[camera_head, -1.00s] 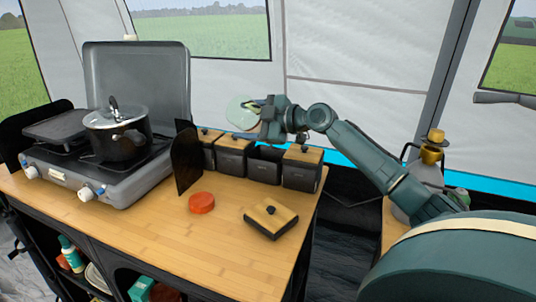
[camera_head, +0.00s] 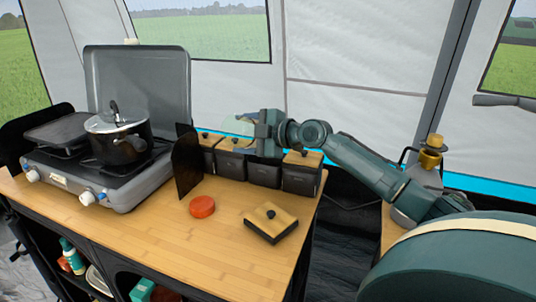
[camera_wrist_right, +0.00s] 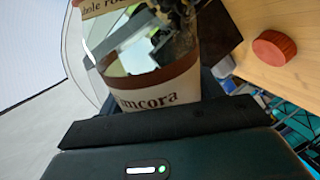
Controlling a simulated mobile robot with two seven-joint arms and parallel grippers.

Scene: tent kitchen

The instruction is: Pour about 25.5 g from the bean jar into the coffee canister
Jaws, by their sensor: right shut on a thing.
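My right gripper (camera_head: 254,133) is shut on the clear bean jar (camera_head: 236,126), above the row of canisters. A wooden lid with a black knob (camera_head: 272,219) lies on the counter. My left gripper is not in view.
Lidded black canisters (camera_head: 302,175) stand on both sides of the open one. A dark upright panel (camera_head: 187,165) separates them from the stove (camera_head: 97,160) with a pot (camera_head: 119,140). A red jar cap (camera_head: 202,207) lies on the counter (camera_head: 200,250), whose front is clear.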

